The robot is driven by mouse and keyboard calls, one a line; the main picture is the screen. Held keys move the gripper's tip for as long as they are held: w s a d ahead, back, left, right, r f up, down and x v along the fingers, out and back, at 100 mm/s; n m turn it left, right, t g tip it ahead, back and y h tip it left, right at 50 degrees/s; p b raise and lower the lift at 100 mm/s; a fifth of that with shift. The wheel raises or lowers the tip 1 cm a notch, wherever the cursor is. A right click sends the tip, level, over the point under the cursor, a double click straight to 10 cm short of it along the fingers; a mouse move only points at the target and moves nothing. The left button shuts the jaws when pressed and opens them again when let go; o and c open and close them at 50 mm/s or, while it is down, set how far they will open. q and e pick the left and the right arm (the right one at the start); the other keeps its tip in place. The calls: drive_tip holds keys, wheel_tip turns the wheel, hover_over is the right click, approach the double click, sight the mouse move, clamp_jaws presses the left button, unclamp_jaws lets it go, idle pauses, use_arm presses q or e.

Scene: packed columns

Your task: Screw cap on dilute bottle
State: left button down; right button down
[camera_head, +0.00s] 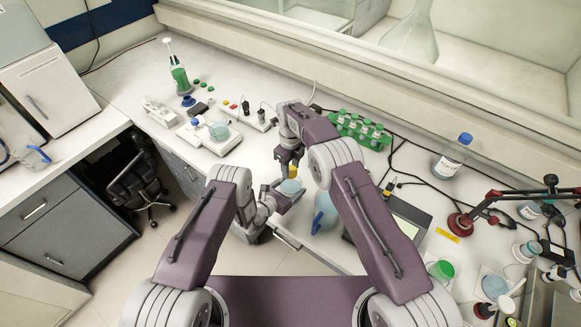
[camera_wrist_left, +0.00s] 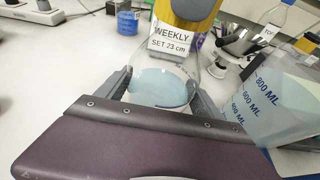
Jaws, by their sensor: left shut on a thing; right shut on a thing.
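The dilute bottle (camera_head: 290,187), clear with pale blue liquid, stands low between my arms. In the left wrist view the bottle (camera_wrist_left: 160,90) fills the space between my left fingers, with yellow at its top. My left gripper (camera_head: 283,196) is shut on the bottle's body. My right gripper (camera_head: 291,164) is shut on the yellow cap (camera_head: 297,173), directly above the bottle. The cap (camera_wrist_left: 195,8) shows at the top edge of the left wrist view. Whether its thread is engaged cannot be told.
A blue-tinted graduated beaker (camera_head: 325,214) stands close right of the bottle; it also shows in the left wrist view (camera_wrist_left: 270,100). A small device (camera_head: 212,135) stands to the left.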

drive_tip(key=m, duration=0.3)
drive_tip(key=shift+w+m, duration=0.1)
drive_tip(key=shift+m, duration=0.3)
drive_tip(key=c, duration=0.9)
unclamp_jaws()
drive_tip(key=shift+o, duration=0.2)
drive_tip(key=shift+r, duration=0.1)
drive_tip(key=shift+r, duration=2.2)
